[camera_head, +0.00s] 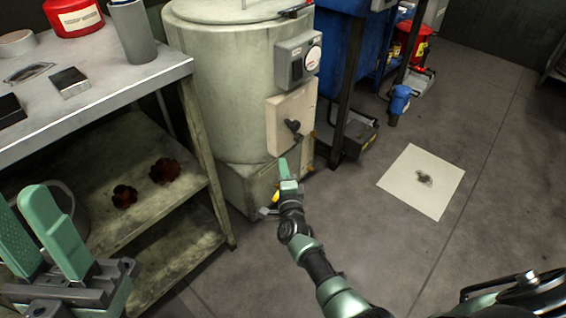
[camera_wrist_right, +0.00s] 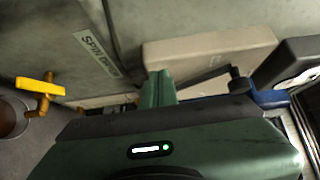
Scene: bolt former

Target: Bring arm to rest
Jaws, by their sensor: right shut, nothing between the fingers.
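My right gripper (camera_head: 284,168) is shut and empty. Its arm reaches in from the lower right, and its green fingers point at the lower front of a grey-green cylindrical tank (camera_head: 225,90). In the right wrist view the closed fingers (camera_wrist_right: 159,84) show in front of the tank's beige box (camera_wrist_right: 205,55). I cannot tell whether they touch anything. My left gripper (camera_head: 22,203) is at the lower left, with its two green fingers spread apart and nothing between them. It is in front of the shelved bench (camera_head: 120,88).
A yellow-handled valve (camera_wrist_right: 40,88) sits close to the right gripper. A red tin (camera_head: 75,18) and a grey cup (camera_head: 132,35) stand on the bench. A blue container (camera_head: 338,8) is behind. Open floor with a pale sheet (camera_head: 405,185) lies to the right.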

